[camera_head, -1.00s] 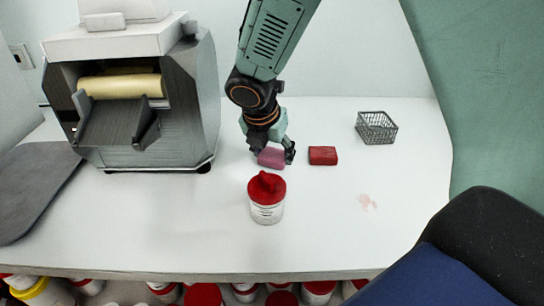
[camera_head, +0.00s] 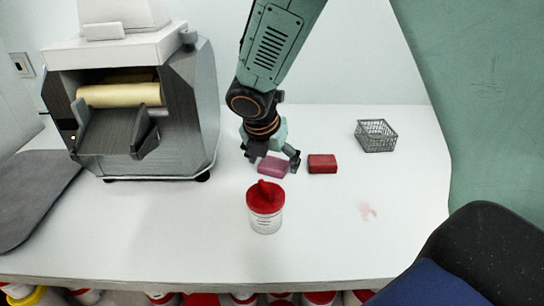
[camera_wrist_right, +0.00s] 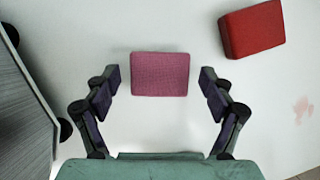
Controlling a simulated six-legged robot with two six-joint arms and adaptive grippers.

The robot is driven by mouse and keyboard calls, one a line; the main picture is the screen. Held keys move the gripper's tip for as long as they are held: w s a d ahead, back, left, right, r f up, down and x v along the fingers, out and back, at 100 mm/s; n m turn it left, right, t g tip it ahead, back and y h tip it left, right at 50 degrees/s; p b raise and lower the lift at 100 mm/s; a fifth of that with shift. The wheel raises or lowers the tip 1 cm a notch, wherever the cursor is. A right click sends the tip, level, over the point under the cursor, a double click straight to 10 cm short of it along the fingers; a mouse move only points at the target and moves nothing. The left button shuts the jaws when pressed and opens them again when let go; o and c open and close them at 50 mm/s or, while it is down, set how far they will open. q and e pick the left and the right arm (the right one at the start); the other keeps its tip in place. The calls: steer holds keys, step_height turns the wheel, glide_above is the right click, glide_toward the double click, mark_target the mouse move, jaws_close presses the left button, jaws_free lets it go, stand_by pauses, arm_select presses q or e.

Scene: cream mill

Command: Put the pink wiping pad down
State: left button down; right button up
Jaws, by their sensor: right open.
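The pink wiping pad (camera_head: 273,166) lies on the white table, and it also shows in the right wrist view (camera_wrist_right: 160,74). My right gripper (camera_head: 274,160) is around it from above; in the right wrist view its fingers (camera_wrist_right: 160,84) stand open, with a clear gap on each side of the pad. My left gripper is not in view.
A red block (camera_head: 322,163) lies just right of the pad. A pinkish smear (camera_head: 367,211) marks the table (camera_head: 330,235) at right, otherwise clear there.

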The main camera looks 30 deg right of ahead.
mark_target(276, 159)
steer(key=p+v, duration=0.5)
steer(key=v, duration=0.7)
steer(key=shift+d+r, duration=0.1)
steer(key=b+x, duration=0.5)
steer(key=x, duration=0.7)
steer(key=shift+s+f, duration=0.1)
steer(key=shift+f, duration=0.1)
steer(key=shift+w+r+p, duration=0.2)
steer(key=shift+r+p, duration=0.2)
steer(key=shift+r, duration=1)
steer(key=shift+s+r, duration=0.25)
steer(key=shift+r, duration=0.1)
steer(key=shift+w+f, duration=0.1)
steer(key=shift+w, duration=0.05)
